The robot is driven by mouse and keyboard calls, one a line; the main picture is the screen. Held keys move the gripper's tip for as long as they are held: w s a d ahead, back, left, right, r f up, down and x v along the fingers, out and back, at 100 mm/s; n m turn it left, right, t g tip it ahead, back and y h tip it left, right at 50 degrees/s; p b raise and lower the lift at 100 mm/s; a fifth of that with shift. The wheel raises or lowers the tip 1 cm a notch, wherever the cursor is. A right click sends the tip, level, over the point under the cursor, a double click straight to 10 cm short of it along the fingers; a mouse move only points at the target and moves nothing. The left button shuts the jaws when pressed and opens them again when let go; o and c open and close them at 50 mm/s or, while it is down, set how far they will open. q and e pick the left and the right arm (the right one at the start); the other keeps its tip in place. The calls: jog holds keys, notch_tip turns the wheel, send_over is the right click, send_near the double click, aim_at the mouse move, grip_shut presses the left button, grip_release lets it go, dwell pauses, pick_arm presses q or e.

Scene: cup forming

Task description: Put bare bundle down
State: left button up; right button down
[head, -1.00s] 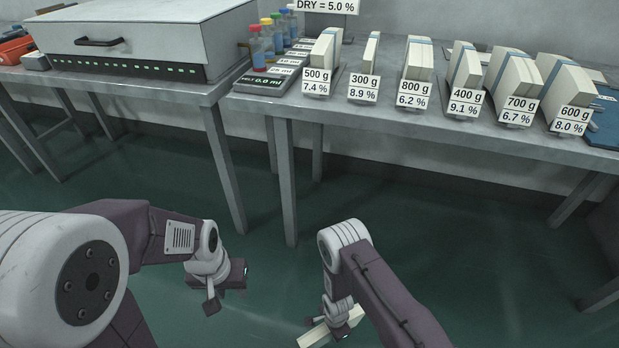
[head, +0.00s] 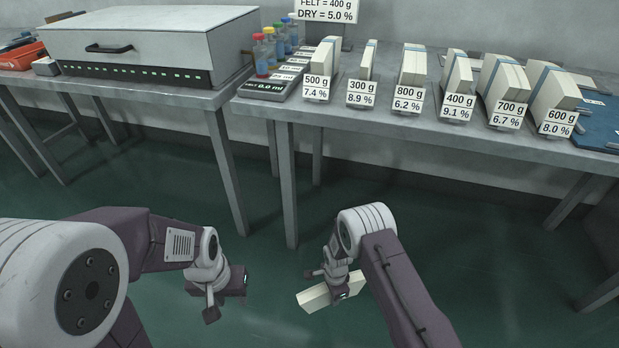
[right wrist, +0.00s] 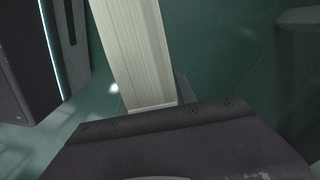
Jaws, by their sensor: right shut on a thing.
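The bare bundle (head: 314,298) is a pale, cream-coloured block with no band showing on it. My right gripper (head: 338,288) is shut on it and holds it over the floor, in front of the bench and well below its top. The bundle also fills the middle of the right wrist view (right wrist: 132,50), running up from the dark jaw (right wrist: 180,140). My left gripper (head: 230,284) hangs over the floor to the left, with nothing seen in it. Its jaw gap is too small to tell.
The bench (head: 420,131) bears several cream bundles with blue bands behind weight cards. A scale (head: 268,86) and coloured bottles (head: 263,56) stand at its left end. A white box with a handle (head: 150,45) stands on the left bench. A blue mat (head: 598,125) lies far right.

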jog(key=w+d+r+p, duration=0.1)
jog(key=w+d+r, duration=0.2)
jog(key=r, duration=0.5)
jog(key=w+d+r, duration=0.2)
jog(key=w+r, duration=0.1)
jog(key=r, duration=0.5)
jog(key=w+d+r+p, duration=0.1)
jog(key=w+d+r, duration=0.2)
jog(key=r, duration=0.5)
jog(key=s+d+r+n, duration=0.2)
jog(key=s+r+n, duration=0.2)
jog(key=s, duration=0.3)
jog(key=s+d+r+n, duration=0.1)
jog(key=s+r+n, duration=0.2)
jog(key=s, duration=0.3)
notch_tip(320, 180, up, 34)
jog(key=s+n+p, duration=0.1)
jog(key=n+p, duration=0.5)
jog(key=p, duration=3.2)
jog(key=shift+s+r+n, duration=0.2)
jog(key=shift+n, duration=0.1)
jog(key=shift+d, duration=0.1)
